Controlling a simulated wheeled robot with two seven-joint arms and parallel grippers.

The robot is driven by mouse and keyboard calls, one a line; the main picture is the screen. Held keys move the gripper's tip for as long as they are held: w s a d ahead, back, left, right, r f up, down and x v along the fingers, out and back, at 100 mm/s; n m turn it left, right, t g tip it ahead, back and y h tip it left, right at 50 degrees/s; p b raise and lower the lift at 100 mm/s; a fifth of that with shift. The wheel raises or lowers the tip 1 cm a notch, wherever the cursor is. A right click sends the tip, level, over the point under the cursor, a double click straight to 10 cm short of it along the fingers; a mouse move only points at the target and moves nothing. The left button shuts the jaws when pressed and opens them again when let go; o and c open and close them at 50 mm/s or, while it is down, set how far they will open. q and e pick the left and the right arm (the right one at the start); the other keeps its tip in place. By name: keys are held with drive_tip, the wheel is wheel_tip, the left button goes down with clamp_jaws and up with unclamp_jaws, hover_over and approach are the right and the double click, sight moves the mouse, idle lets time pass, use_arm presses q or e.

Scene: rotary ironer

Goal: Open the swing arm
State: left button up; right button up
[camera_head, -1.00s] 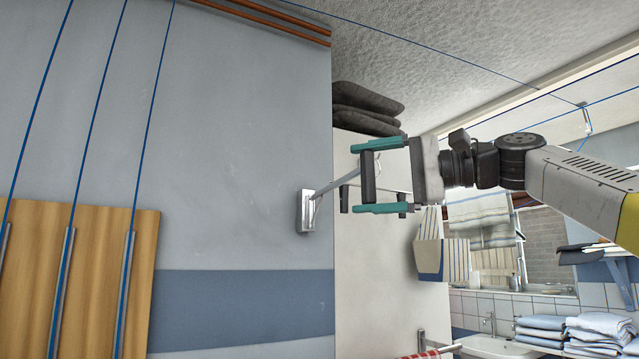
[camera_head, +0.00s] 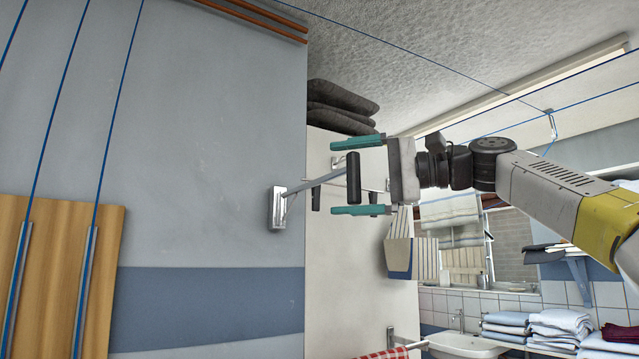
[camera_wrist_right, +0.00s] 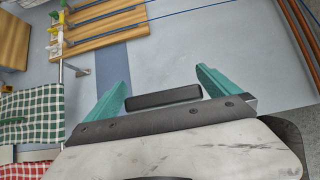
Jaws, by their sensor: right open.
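The swing arm (camera_head: 318,184) is a thin metal bar running right from a metal wall bracket (camera_head: 278,208) on the grey-blue wall. A black upright grip (camera_head: 353,177) shows at its right end. My right gripper (camera_head: 331,177) comes in from the right with its teal fingers open, one above and one below the grip. The grip lies between the fingers, apart from both. The right wrist view also shows the black grip (camera_wrist_right: 163,97) across the gap between the open fingers (camera_wrist_right: 160,78). My left gripper is not in view.
Dark cushions (camera_head: 340,105) are stacked behind my gripper. Folded towels (camera_head: 555,325) and a sink (camera_head: 458,343) are at lower right.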

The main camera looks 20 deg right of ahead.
drive_tip(key=v, duration=0.7)
drive_tip(key=shift+s+d, duration=0.2)
drive_tip(key=shift+d, duration=0.05)
